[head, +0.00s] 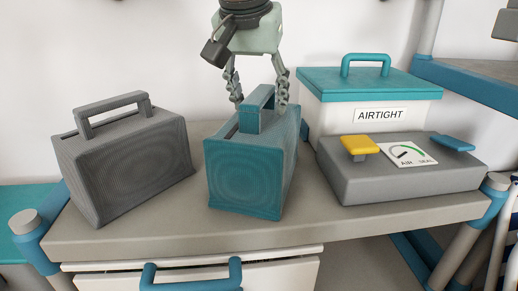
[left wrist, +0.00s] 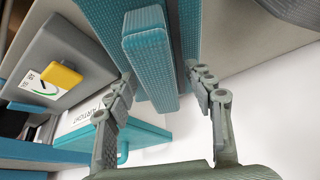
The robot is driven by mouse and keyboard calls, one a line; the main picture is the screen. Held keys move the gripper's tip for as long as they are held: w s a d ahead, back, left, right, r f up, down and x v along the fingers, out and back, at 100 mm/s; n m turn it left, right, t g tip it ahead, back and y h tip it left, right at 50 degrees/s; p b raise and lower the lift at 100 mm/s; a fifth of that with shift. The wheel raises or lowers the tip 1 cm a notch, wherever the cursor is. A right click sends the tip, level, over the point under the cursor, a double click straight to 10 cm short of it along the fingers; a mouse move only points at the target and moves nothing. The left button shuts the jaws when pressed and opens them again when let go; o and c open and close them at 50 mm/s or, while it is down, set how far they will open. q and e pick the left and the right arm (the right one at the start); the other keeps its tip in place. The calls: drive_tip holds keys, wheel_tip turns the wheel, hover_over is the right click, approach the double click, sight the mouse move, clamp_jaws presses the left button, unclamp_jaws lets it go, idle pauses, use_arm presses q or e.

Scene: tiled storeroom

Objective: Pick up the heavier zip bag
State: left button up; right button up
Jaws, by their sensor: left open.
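Two box-shaped bags with top handles stand upright on the grey bench. The grey bag (head: 125,165) is on the left and the teal bag (head: 245,175) is in the middle. My left gripper (head: 260,103) points down over the teal bag, open, with one finger on each side of its raised handle. In the left wrist view the teal handle (left wrist: 150,50) lies between the two spread fingers (left wrist: 163,88). I cannot tell whether either finger touches the bag. A bit of grey surface (left wrist: 290,10) shows at that view's top right. My right gripper is not in view.
The grey bench top (head: 300,230) has a white box with teal lid (head: 330,85), labelled AIRTIGHT, at the back right. In front of it is a grey sealing unit (head: 400,180) with a yellow tab and gauge. A drawer with teal handle (head: 190,276) is below.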

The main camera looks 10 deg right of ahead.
use_arm(q)
drive_tip(key=shift+f, duration=0.2)
idle(0.5)
drive_tip(key=shift+c, duration=0.5)
clamp_jaws()
drive_tip(key=shift+r, duration=0.15)
